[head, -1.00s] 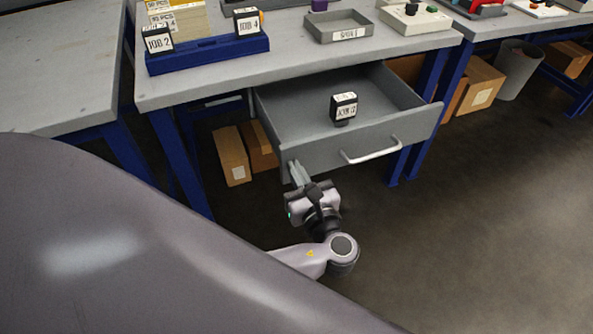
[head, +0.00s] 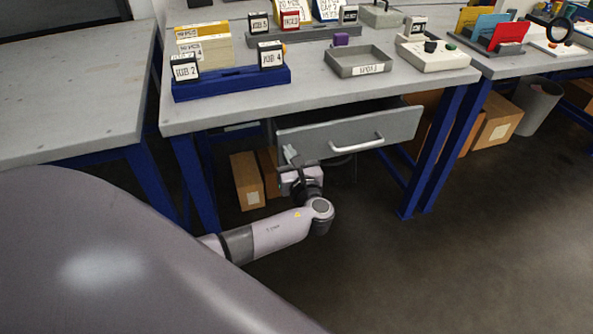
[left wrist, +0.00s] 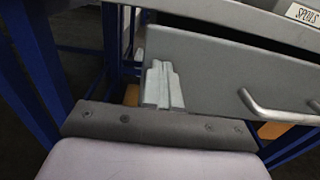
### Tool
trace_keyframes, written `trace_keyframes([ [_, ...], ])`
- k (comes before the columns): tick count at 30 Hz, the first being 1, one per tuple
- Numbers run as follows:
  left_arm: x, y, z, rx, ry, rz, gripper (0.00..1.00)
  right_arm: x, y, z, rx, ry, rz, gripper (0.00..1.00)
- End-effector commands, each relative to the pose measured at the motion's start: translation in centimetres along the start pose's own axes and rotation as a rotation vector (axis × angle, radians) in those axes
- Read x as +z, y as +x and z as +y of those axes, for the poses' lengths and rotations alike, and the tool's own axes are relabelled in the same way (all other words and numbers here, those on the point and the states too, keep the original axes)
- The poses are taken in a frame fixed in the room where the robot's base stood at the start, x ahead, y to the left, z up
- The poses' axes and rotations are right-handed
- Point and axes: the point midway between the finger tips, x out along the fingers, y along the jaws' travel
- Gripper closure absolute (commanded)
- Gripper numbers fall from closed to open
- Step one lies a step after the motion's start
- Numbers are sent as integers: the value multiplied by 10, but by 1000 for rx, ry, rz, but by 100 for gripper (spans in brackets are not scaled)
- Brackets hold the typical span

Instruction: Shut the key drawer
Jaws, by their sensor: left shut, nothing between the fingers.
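The grey key drawer (head: 350,130) is under the workbench top, open only a little, with a narrow strip of its inside showing above the front. Its bar handle (head: 357,146) is on the front panel; it also shows at the right of the left wrist view (left wrist: 275,110). My left gripper (head: 290,153) is shut and empty, at the lower left part of the drawer front. In the left wrist view its closed fingers (left wrist: 160,86) overlap the left end of the drawer front; touching seems likely but is not certain. My right gripper is not in view.
On the workbench (head: 240,112) stand a blue rack (head: 231,83) with labelled blocks, a grey tray (head: 358,62) and a white button box (head: 433,54). Cardboard boxes (head: 247,181) and blue legs (head: 195,183) are below.

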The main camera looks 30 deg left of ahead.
Motion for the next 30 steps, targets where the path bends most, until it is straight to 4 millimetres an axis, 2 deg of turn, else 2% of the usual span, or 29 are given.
trace_keyframes([
  [1,-1,11,0,3,0,-2,100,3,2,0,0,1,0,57],
  [6,-2,40,1,3,1,-3,100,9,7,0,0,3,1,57],
  [15,-1,74,0,2,0,-1,100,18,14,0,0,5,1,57],
  [21,-1,85,0,1,0,0,100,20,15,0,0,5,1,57],
  [30,2,90,1,2,0,-2,100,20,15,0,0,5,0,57],
])
